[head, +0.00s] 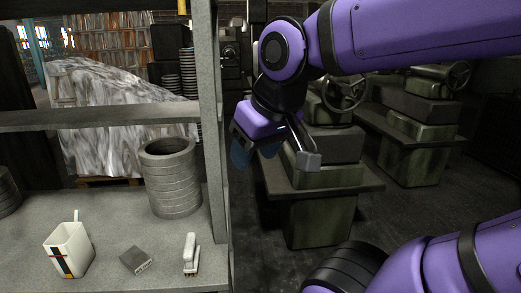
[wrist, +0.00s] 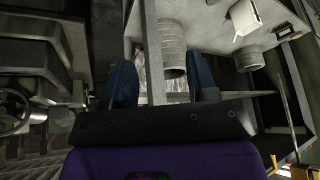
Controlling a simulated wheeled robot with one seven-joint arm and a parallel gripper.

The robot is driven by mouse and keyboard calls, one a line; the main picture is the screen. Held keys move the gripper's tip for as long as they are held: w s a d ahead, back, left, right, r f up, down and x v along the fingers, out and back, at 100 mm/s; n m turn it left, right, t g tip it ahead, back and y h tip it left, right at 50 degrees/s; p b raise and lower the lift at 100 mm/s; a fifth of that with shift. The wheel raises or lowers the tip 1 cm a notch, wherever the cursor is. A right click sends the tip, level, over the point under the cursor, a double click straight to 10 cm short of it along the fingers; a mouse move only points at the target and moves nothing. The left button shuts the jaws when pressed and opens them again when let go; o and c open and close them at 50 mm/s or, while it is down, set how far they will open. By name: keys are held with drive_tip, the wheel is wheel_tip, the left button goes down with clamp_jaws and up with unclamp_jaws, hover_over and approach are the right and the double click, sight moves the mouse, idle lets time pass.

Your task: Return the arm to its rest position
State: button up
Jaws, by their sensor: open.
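My arm is purple with black joints and reaches in from the right in the head view. My gripper (head: 254,156) hangs in the air just right of the shelf post, pointing down and to the left. In the wrist view, my gripper (wrist: 165,82) shows two blue fingers set wide apart with nothing held between them. The shelf and a grey ringed cylinder (wrist: 172,50) show beyond the fingers in that view.
A grey shelf (head: 115,215) with an upright post (head: 212,130) stands left of my gripper. It bears a ringed cylinder (head: 171,178), a white cup (head: 69,250), a grey block (head: 135,260) and a white stapler-like item (head: 191,254). Green machines (head: 325,215) with handwheels stand behind.

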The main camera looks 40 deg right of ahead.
drive_tip(key=shift+s+d+r, duration=0.1)
drive_tip(key=shift+s+r, duration=0.05)
drive_tip(key=shift+s, duration=0.45)
drive_tip(key=shift+o, duration=0.4)
idle(0.7)
drive_tip(key=m+g, duration=0.5)
drive_tip(key=m, duration=0.2)
hover_over(189, 243)
wheel_tip(189, 243, down, 24)
drive_tip(key=shift+s+d+r, duration=0.15)
drive_tip(key=shift+r, duration=0.05)
drive_tip(key=shift+f, duration=5.8)
